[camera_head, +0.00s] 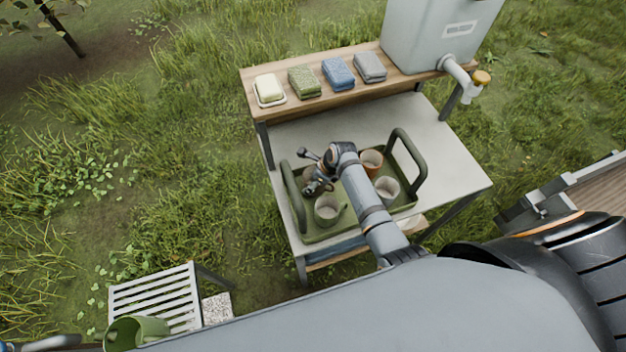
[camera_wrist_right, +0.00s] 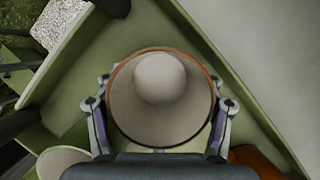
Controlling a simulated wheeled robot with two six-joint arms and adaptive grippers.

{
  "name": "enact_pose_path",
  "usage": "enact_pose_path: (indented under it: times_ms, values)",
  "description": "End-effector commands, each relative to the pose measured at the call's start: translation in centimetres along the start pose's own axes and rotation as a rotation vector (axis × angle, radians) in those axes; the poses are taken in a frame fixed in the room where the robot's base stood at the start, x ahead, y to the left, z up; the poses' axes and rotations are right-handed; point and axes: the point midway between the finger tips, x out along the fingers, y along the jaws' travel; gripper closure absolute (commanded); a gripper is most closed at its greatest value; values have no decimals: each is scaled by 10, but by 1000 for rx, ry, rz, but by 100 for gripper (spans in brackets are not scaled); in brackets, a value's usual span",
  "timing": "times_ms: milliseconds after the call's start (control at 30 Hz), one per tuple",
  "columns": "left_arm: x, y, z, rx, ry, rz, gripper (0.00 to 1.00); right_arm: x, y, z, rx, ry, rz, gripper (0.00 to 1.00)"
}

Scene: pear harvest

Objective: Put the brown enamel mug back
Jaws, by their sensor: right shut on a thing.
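The brown-rimmed mug (camera_wrist_right: 160,115) is upright between both fingers of my right gripper (camera_wrist_right: 158,110), with its pale inside facing the wrist camera. In the head view, my right gripper (camera_head: 318,180) is over the left back corner of the green tray (camera_head: 310,239) and covers much of the mug (camera_head: 309,173). I cannot tell whether the mug's base touches the tray floor. My left gripper is not in view.
The tray also holds a pale mug (camera_head: 327,211) in front, an orange-brown mug (camera_head: 371,161) and a white mug (camera_head: 388,187). Tall tray handles stand at both ends. Folded cloths (camera_head: 338,73) and a water tank (camera_head: 430,35) are on the shelf behind.

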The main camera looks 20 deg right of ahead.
Motion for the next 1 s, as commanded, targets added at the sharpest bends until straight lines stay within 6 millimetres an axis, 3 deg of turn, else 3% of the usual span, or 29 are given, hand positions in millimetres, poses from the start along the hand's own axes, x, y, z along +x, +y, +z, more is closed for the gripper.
enact_pose_path:
  times_ms: [167,200,367,767,1000]
  values:
    - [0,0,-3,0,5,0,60,2,0,-1,0,0,0,74]
    - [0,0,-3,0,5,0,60,2,0,-1,0,0,0,29]
    - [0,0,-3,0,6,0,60,2,0,-1,0,1,0,8]
    - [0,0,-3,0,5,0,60,-5,0,0,0,-1,-2,8]
    - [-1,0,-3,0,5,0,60,-57,-1,0,-2,-1,-4,8]
